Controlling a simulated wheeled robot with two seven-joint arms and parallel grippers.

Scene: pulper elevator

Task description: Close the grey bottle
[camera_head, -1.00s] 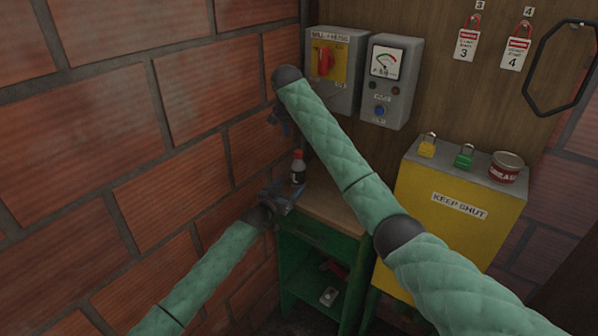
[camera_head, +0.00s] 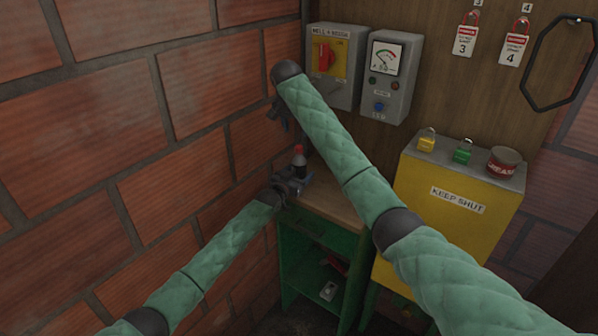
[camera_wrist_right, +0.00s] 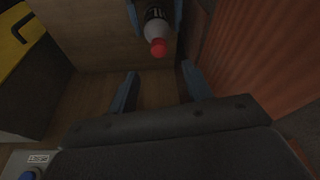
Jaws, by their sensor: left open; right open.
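The bottle (camera_head: 300,159), dark grey with a red cap (camera_head: 299,149), stands upright on the wooden bench top. My left gripper (camera_head: 298,178) is open at the bottle's lower body, which it partly hides. In the right wrist view the bottle (camera_wrist_right: 155,14) shows its pale shoulder and red cap (camera_wrist_right: 157,47), with a left gripper finger on each side; I cannot tell whether they touch it. The cap is on the neck; how tight it sits I cannot tell. My right gripper (camera_head: 280,117) is open and empty above the bottle, and its two fingers (camera_wrist_right: 160,88) show apart in the wrist view.
The brick wall (camera_head: 200,90) stands close to the left of the bottle. A switch box (camera_head: 339,62) and a gauge box (camera_head: 391,77) hang behind. A yellow cabinet (camera_head: 420,235) carries padlocks and a red tin (camera_head: 503,162). The bench top (camera_head: 335,203) is clear to the right.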

